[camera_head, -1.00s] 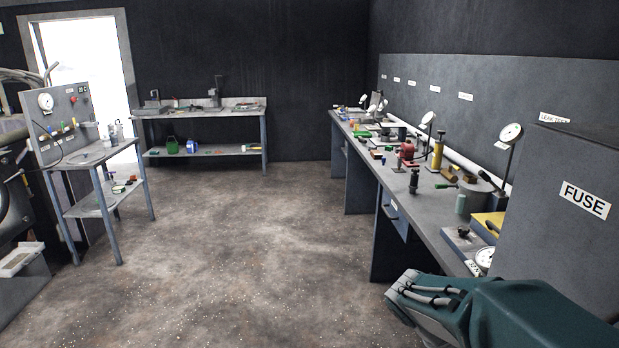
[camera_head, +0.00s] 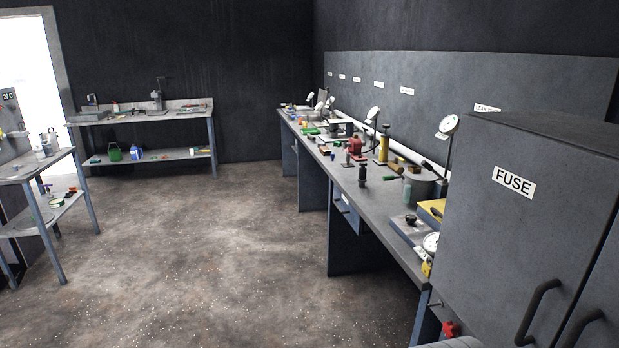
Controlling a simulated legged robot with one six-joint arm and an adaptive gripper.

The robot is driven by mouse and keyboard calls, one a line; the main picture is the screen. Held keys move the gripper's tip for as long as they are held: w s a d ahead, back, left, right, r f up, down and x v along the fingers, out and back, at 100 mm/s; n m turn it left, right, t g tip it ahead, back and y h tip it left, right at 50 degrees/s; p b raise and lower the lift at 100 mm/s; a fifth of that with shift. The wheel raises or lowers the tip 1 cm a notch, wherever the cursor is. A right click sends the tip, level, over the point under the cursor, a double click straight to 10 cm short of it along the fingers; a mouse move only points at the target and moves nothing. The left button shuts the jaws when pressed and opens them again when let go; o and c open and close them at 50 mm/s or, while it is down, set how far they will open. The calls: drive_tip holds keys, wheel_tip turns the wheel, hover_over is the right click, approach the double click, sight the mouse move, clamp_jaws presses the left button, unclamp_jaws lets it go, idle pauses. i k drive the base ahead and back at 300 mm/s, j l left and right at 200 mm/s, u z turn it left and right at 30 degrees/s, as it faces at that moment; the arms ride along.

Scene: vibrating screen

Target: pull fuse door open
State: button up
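The grey fuse cabinet door (camera_head: 480,245) fills the right side of the view and carries a white FUSE label (camera_head: 513,182). It looks shut, with its face flush beside a second grey door (camera_head: 605,290). A dark curved door handle (camera_head: 538,308) stands on its lower right part, and a similar handle (camera_head: 580,325) is on the neighbouring door. Both handles run close to or past the bottom edge. My gripper is not in view. Only a small grey piece, perhaps of my arm, shows at the bottom edge below the cabinet.
A long workbench (camera_head: 345,215) with gauges and tools runs along the right wall up to the cabinet. A red part (camera_head: 450,328) shows low beside the cabinet. A rear table (camera_head: 170,113) and a left table (camera_head: 30,172) stand apart. The floor (camera_head: 210,260) between is clear.

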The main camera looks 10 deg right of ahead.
sight(528, 219)
drive_tip(key=k+l+z, duration=0.15)
drive_tip(key=k, duration=0.25)
drive_tip(key=z, duration=1.45)
